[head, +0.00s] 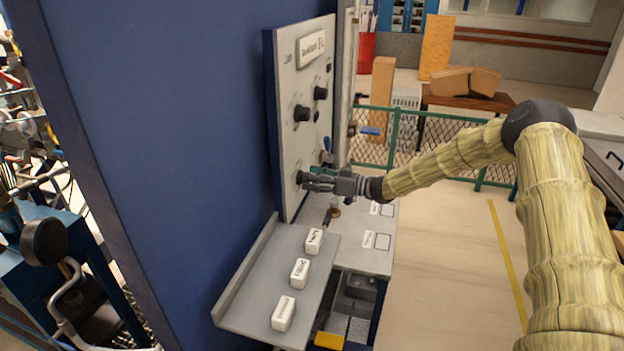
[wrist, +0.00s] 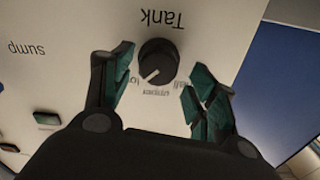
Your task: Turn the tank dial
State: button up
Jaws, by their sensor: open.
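The tank dial (wrist: 158,62) is a dark round knob with a white pointer line, on a pale panel under the upside-down word "Tank" in the wrist view. The pointer aims down and to the left in that view. My gripper (wrist: 155,85) is open, with one finger on each side of the dial and visible gaps between.
Other dark knobs (head: 302,113) sit higher on the panel. A grey shelf (head: 250,285) below holds white labelled blocks (head: 300,272). A small bench (head: 350,255) stands beside it. A green fence (head: 435,145) stands behind my arm. Open floor lies right of the bench.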

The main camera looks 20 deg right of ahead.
jog(key=shift+s+r, duration=0.25)
jog(key=shift+s, duration=0.1)
jog(key=shift+w+a+f, duration=0.1)
jog(key=shift+w+f, duration=0.6)
jog(key=shift+w, duration=0.15)
jog(key=c, duration=0.9)
jog(key=shift+s+r, duration=0.15)
jog(key=shift+r, duration=0.05)
jog(key=shift+c, duration=0.7)
jog(key=shift+b, duration=0.65)
jog(key=n+b, duration=1.7)
jog(key=b, duration=0.8)
jog(key=shift+s+f+n, duration=0.1)
jog(key=shift+s+n, duration=0.05)
jog(key=shift+n, duration=0.15)
jog(key=shift+a+n, duration=0.1)
jog(key=shift+n, duration=0.2)
jog(key=o, duration=1)
jog(key=shift+s, duration=0.1)
